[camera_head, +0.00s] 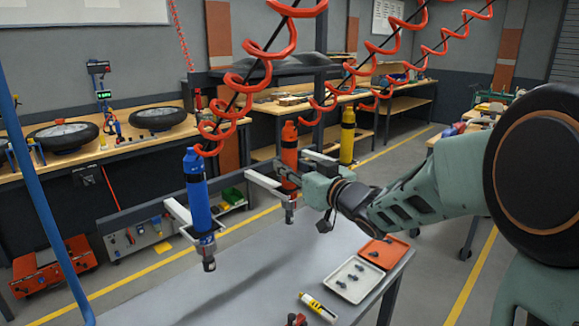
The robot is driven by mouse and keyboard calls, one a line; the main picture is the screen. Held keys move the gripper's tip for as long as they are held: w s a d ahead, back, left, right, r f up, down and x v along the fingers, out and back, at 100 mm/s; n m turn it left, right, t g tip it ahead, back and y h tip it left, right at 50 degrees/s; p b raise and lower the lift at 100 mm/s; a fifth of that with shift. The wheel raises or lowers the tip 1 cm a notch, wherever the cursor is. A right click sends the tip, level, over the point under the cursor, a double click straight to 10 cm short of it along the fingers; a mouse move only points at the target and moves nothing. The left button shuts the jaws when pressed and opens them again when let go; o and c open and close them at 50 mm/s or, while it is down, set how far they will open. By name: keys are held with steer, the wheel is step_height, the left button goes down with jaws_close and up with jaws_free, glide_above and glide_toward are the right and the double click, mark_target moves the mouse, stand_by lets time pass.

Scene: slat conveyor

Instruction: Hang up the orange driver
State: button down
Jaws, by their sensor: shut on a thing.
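The orange driver (289,146) stands upright in the middle, below a red coiled hose. My gripper (286,176) comes in from the right and is shut on the driver's lower body, partly hiding it. The driver's dark tip points down below my fingers. A pale forked bracket (264,184) is just left of the driver; whether the driver rests in it cannot be told. The blue driver (196,190) stands upright at another pale bracket (178,211) on the left. The yellow driver (347,136) is upright behind, near a third bracket (318,157).
A grey table (240,285) lies below, with a white tray (337,289) of dark parts, an orange tray (396,252) and a yellow marker-like tube (318,306). Red coiled hoses (240,85) hang overhead. A blue pole (40,190) stands at left.

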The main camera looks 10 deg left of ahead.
steer(key=c, duration=1.5)
jaws_free()
steer(key=shift+r, duration=0.1)
steer(key=shift+f, duration=0.2)
steer(key=v, duration=1.2)
steer(key=shift+r, duration=0.2)
